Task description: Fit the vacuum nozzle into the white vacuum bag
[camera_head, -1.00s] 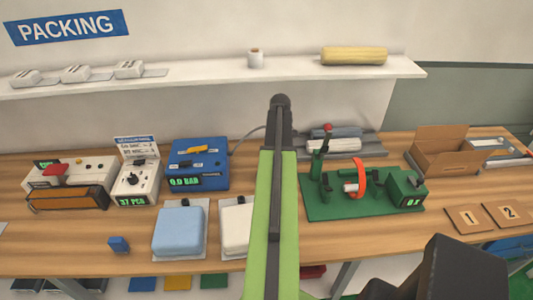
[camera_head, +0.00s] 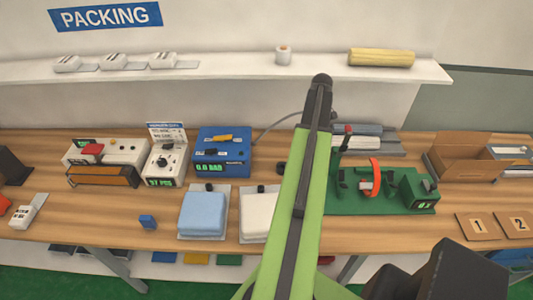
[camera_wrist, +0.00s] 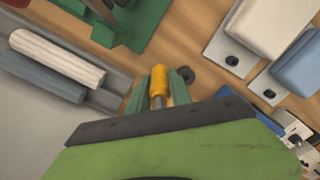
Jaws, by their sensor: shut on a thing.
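The white vacuum bag (camera_head: 254,215) lies on the bench, partly behind my arm in the head view. In the wrist view the white bag (camera_wrist: 268,22) is at the upper right, its grey end plate with a dark port facing my gripper. My gripper (camera_wrist: 160,92) is shut on a yellow cylinder with a grey metal shank, which looks like the vacuum nozzle (camera_wrist: 159,78). It is apart from the bag. A black round piece (camera_wrist: 187,75) lies on the bench beside the fingers. The head view hides my gripper behind my arm.
A light blue bag (camera_head: 203,213) lies beside the white one. The blue pump box (camera_head: 224,150) stands behind, with a hose running right.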

